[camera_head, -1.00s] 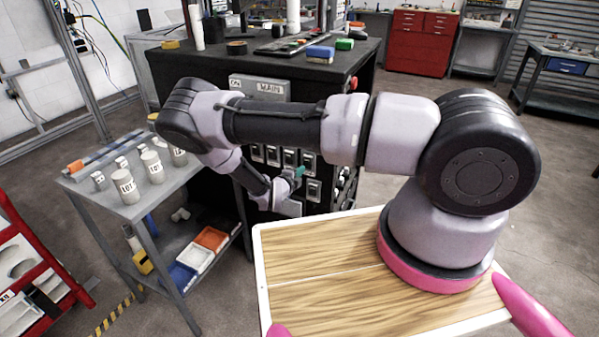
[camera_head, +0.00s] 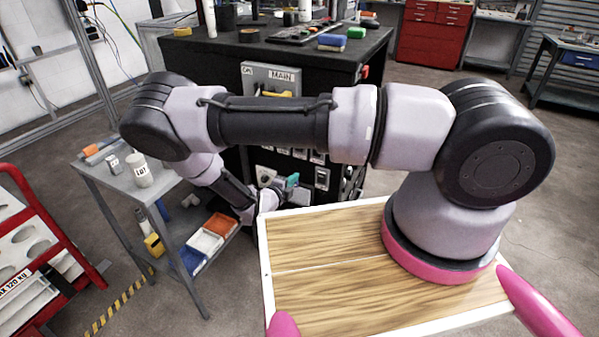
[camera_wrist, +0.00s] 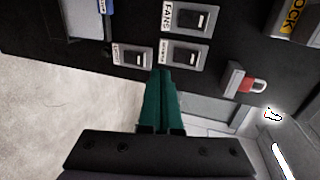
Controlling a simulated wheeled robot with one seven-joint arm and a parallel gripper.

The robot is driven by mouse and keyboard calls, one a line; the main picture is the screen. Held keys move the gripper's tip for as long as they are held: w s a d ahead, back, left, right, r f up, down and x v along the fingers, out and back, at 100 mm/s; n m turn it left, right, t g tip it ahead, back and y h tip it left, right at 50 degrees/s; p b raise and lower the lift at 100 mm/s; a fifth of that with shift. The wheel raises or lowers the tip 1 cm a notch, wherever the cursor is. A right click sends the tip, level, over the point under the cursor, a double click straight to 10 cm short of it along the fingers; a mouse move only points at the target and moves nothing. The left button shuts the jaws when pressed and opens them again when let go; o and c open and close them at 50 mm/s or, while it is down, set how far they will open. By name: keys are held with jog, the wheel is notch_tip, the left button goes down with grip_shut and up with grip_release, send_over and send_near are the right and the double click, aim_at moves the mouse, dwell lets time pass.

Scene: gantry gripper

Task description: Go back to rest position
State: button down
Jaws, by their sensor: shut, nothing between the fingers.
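My gripper (camera_wrist: 163,85) shows in the wrist view with its green fingers together and nothing between them. Its fingertips are in front of the black control cabinet, just below switch plates, and I cannot tell the gap. In the head view my gripper (camera_head: 291,181) is small, below my bent arm and in front of the cabinet's lower face. My arm reaches left from its pink-ringed base on the wooden top, then folds down and back toward the cabinet.
The black cabinet (camera_head: 375,50) stands behind my arm. A grey side table (camera_head: 125,178) with cylinders and lower bins is at left. A red rack (camera_head: 75,250) stands far left. In the wrist view, a red padlock (camera_wrist: 245,84) hangs right of the fingers.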

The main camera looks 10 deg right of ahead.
jog(key=shift+s+a, duration=0.3)
jog(key=shift+s, duration=0.05)
jog(key=s+d+r+m+g+y, duration=0.1)
jog(key=d+r+m+g, duration=0.25)
jog(key=r+m, duration=0.65)
jog(key=s+d+r+m+g+y, duration=0.15)
jog(key=r+m+g, duration=0.25)
jog(key=r+m, duration=0.55)
jog(key=s+d+r+m+g, duration=0.1)
jog(key=d+r+m+g, duration=0.3)
jog(key=r+m, duration=0.6)
jog(key=s+d+r+m+t+y, duration=0.1)
jog(key=s+r+m+t+y, duration=0.1)
jog(key=s+r+m, duration=0.3)
jog(key=s+d+r+m+t+y, duration=0.1)
jog(key=s+r+m+t+y, duration=0.1)
jog(key=s+r+m, duration=0.4)
jog(key=s+d+r+m+t+y, duration=0.2)
jog(key=s+r+m+y, duration=0.2)
jog(key=r+m, duration=0.6)
notch_tip(320, 180, up, 6)
jog(key=shift+s+f+y, duration=0.25)
jog(key=shift+s+y, duration=0.1)
jog(key=shift+s, duration=0.9)
